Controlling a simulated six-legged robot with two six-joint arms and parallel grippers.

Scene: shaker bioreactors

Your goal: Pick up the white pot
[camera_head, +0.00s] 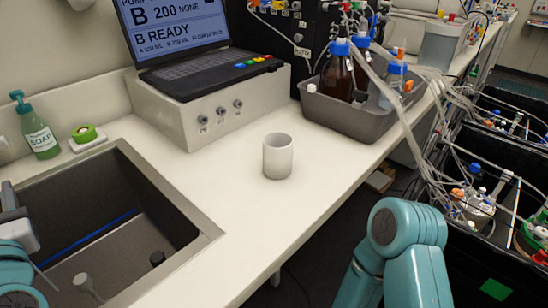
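The white pot (278,160) is a small, plain, open-topped cylinder. It stands upright on the pale bench top (215,190), right of the sink and in front of the grey control box. Nothing touches it. Parts of my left arm, teal and grey, show at the lower left edge over the sink; no gripper fingers can be made out there. My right arm's teal links rise from the bottom, right of the pot and in front of the bench. The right gripper does not show.
A sink (100,215) lies left of the pot. Behind stand a control box (215,112) with a laptop (205,75) and a grey tray (345,122) of bottles. A soap bottle (40,140) stands far left. Tubes hang at right. The bench around the pot is clear.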

